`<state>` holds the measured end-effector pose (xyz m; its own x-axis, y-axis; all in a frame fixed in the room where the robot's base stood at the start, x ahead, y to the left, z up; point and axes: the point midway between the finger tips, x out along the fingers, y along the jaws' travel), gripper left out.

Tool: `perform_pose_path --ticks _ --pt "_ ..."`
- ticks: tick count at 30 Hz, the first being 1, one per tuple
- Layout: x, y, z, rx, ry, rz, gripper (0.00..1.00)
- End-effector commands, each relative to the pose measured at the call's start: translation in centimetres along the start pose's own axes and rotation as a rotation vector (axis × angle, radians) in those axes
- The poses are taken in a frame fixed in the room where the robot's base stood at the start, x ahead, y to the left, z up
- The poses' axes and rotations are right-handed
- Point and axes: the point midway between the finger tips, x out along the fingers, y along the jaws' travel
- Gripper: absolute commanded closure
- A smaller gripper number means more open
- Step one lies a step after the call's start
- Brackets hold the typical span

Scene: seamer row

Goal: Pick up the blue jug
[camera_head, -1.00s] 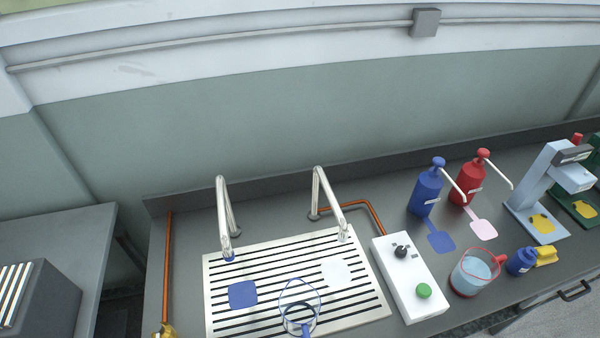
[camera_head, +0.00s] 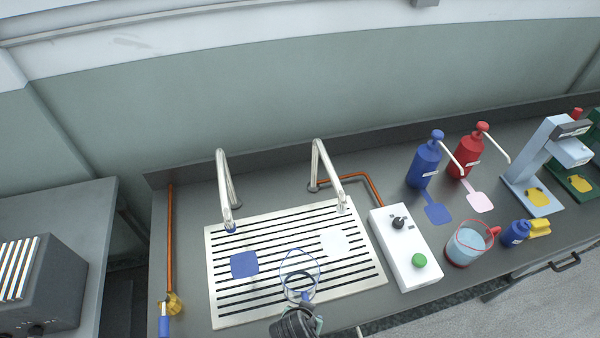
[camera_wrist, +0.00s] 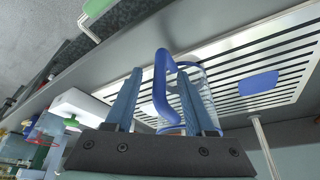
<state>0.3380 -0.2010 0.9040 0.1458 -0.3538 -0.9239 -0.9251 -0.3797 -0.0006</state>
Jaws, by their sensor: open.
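The blue jug (camera_head: 301,264) is clear, with a blue rim and a blue handle. It stands on the slatted drain board, at the front. My gripper (camera_head: 306,300) is at the jug's near side, by its handle, at the bottom of the head view. In the wrist view my gripper (camera_wrist: 160,76) is open, with its two blue-grey fingers apart. The jug's blue handle (camera_wrist: 161,88) shows between the fingers, and the clear body (camera_wrist: 203,95) lies beyond the right finger. I cannot tell whether either finger touches the handle.
The drain board (camera_head: 222,310) has a blue pad (camera_head: 244,265) and a white pad (camera_head: 335,242), with two metal taps behind. A white control box (camera_head: 405,250) stands to the right. Further right are a red-rimmed jug (camera_head: 468,245) and blue and red pump bottles (camera_head: 423,165).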

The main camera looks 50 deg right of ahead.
Motion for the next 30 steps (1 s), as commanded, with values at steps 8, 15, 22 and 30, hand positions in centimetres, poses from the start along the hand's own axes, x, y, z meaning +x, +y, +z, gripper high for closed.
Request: perform_pose_path --ticks 8,15,22,30 --pt "1.27 0.05 0.02 0.0 0.0 0.001 0.45" --pt "1.25 0.06 0.02 0.0 0.0 0.001 0.6" --pt "1.24 0.06 0.03 0.0 0.0 0.001 1.0" --pt "1.21 0.03 -0.01 0.0 0.001 0.0 1.0"
